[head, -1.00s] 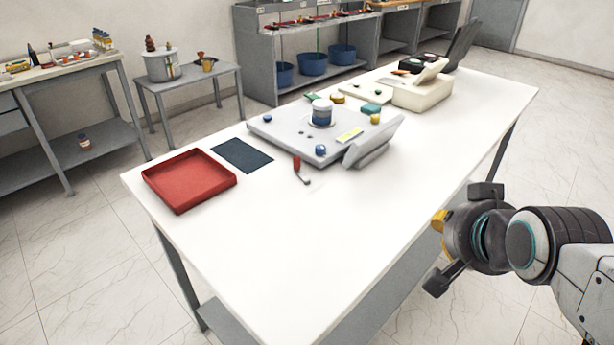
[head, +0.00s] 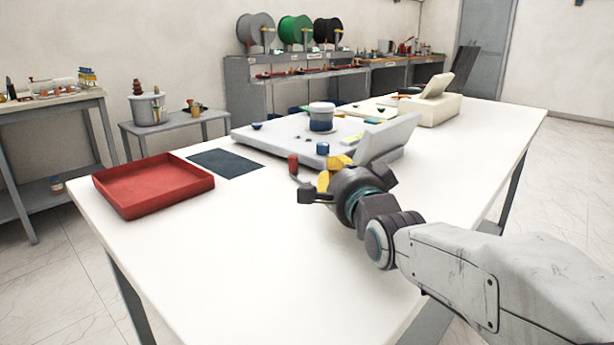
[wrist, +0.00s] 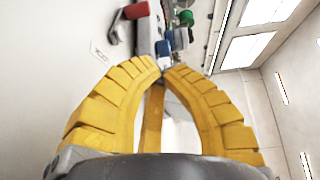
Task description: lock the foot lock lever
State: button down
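The foot lock lever shows a red handle (head: 293,163) at the front edge of the grey fixture (head: 270,135) on the white table. In the wrist view the red handle (wrist: 136,10) is at the top, left of the fingertips, with a dark lever part beside it. My gripper (head: 323,181) is just right of and in front of the lever, apart from it. Its yellow fingers (wrist: 163,68) arch together, with their tips nearly meeting and nothing held between them. My gripper hides part of the fixture's front edge in the head view.
A blue knob (head: 323,148) and a tilted grey panel (head: 388,139) are close behind my gripper. A red tray (head: 150,190) and a dark mat (head: 225,162) lie to the left. The front of the white table (head: 240,260) is clear.

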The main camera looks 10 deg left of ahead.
jog(key=shift+w+a+f+y+b, duration=0.15)
jog(key=shift+w+a+f+b, duration=0.05)
jog(key=shift+a, duration=0.25)
jog(key=shift+w+a+f+y+b, duration=0.15)
jog(key=shift+w+a+f+b, duration=0.05)
jog(key=shift+a, duration=0.2)
jog(key=shift+w, duration=0.15)
jog(key=shift+b+x, duration=2.5)
jog(key=shift+x, duration=1.1)
jog(key=shift+w+a+r, duration=0.1)
jog(key=shift+w+a, duration=0.05)
jog(key=shift+w, duration=0.15)
jog(key=shift+x, duration=0.9)
